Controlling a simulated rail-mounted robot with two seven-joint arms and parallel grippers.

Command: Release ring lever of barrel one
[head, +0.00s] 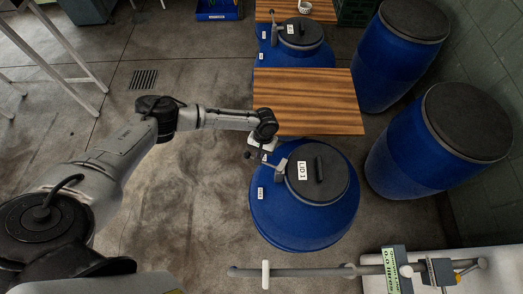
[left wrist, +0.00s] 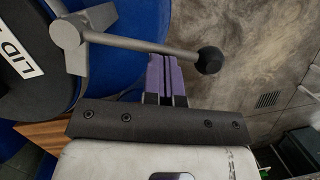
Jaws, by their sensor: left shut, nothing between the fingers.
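Barrel one (head: 300,222) is a blue barrel with a black lid (head: 335,180) labelled "LID 1". Its grey ring lever (head: 279,166) sits at the lid's left edge. In the left wrist view the lever (left wrist: 130,42) reaches right from its pivot (left wrist: 66,32) and ends in a black ball knob (left wrist: 210,60). My left gripper (head: 260,152) is at the barrel's upper left. Its purple fingers (left wrist: 160,60) are shut and empty, with the tips right beside the lever rod near the knob. I cannot tell whether they touch it. My right gripper is not in view.
A wooden board (head: 305,100) lies just behind barrel one. More blue barrels stand at the right (head: 405,165) and at the back (head: 300,55). A grey bar (head: 300,271) crosses in front, near a white surface (head: 500,262). The floor at left has a drain grate (head: 143,79).

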